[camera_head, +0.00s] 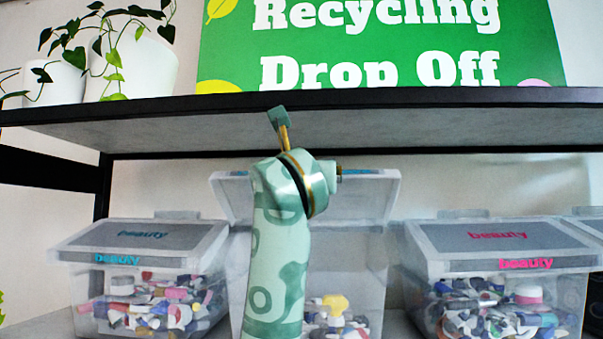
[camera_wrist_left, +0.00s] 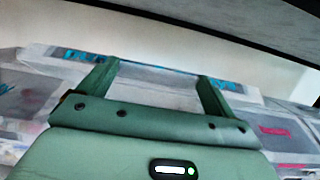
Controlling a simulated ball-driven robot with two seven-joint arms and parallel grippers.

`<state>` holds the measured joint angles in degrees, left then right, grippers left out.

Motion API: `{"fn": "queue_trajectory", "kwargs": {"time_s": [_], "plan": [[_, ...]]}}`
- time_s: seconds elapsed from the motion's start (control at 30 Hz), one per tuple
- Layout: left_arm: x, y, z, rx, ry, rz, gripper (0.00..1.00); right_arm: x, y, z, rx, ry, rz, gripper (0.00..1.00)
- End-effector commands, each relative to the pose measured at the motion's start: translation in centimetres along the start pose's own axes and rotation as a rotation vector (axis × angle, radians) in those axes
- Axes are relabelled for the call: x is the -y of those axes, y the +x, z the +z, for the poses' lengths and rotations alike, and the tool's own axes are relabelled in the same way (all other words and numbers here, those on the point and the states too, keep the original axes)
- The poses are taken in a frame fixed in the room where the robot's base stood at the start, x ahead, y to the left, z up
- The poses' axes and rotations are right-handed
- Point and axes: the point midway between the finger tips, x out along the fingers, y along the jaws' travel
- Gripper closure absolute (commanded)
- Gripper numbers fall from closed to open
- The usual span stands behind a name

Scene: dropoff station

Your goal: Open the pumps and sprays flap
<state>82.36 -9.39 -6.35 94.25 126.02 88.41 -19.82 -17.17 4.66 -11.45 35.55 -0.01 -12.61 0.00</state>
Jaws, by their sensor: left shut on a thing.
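The middle clear bin (camera_head: 362,265) stands under the shelf, and its flap (camera_head: 372,198) is raised, tilted up with its edge near the shelf's underside. Blue lettering runs along the flap's edge, too foreshortened to read. My left arm rises in front of this bin, and its left gripper (camera_head: 322,172) is at the flap's upper edge, with the fingers mostly hidden by the wrist. In the left wrist view the fingers of the gripper (camera_wrist_left: 158,75) reach to the blue-lettered flap edge (camera_wrist_left: 150,68) and are shut on it. My right gripper is not in view.
A left bin (camera_head: 140,285) marked "beauty" in blue and a right bin (camera_head: 500,285) marked "beauty" in pink have lowered lids and hold mixed caps. A dark-edged shelf (camera_head: 450,98) is close above the raised flap. Plants and a green sign (camera_head: 380,40) stand on it.

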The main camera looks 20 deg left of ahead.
Motion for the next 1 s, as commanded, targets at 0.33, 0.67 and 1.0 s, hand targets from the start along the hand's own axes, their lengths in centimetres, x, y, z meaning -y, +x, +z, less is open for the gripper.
{"fn": "queue_trajectory", "kwargs": {"time_s": [0.33,0.67,1.0], "plan": [[0.0,0.0,0.0,0.000,-0.002,-0.001,0.00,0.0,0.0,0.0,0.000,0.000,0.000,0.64],[0.1,-4.6,-0.5,0.004,-0.005,-0.004,0.00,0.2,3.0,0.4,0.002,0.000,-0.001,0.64],[0.1,-13.4,-0.4,0.003,-0.006,-0.004,0.00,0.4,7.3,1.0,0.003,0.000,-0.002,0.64]]}}
